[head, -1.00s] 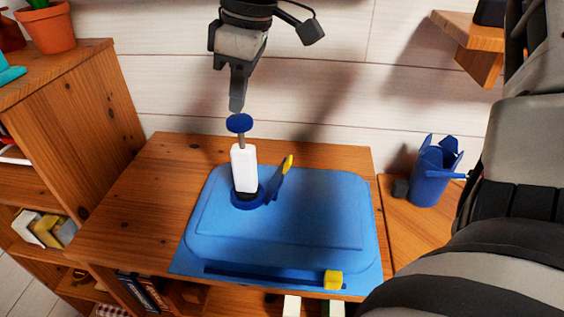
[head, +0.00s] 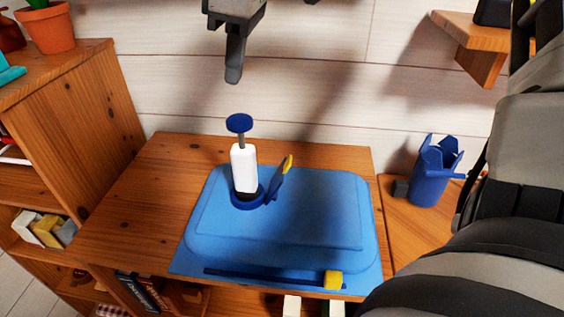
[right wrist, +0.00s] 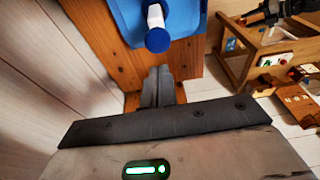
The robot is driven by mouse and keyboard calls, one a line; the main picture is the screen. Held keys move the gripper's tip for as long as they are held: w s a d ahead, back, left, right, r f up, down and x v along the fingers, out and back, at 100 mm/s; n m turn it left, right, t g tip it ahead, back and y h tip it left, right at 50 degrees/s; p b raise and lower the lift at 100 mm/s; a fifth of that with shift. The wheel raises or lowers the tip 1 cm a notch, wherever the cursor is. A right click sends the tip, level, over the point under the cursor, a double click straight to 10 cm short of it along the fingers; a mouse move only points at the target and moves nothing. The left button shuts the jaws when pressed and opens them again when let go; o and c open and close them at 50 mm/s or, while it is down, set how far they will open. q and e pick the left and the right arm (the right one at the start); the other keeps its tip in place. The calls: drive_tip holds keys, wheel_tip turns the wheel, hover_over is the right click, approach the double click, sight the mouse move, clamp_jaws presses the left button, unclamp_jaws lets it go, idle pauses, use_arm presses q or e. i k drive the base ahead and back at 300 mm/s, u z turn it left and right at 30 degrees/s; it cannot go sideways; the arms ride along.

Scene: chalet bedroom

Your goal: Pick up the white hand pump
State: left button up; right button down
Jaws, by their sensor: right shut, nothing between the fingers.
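The white hand pump (head: 244,168) stands upright on the blue inflatable bed (head: 300,215), at a dark blue ring near the bed's back left. It has a blue knob (head: 239,123) on a thin rod. My right gripper (head: 233,76) is shut and empty, above the knob and apart from it. In the right wrist view the gripper (right wrist: 158,72) points toward the pump, whose blue knob (right wrist: 158,40) and white body (right wrist: 155,14) show just beyond the fingertips. My left gripper is not in view.
The bed lies on a wooden table (head: 130,205). A blue valve flap with a yellow tip (head: 288,163) stands beside the pump. A blue cup-like holder (head: 430,175) stands at the right. A wooden shelf (head: 90,110) with a plant pot (head: 48,30) is at the left.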

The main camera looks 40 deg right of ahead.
sight(244, 164)
drive_tip(key=k, duration=2)
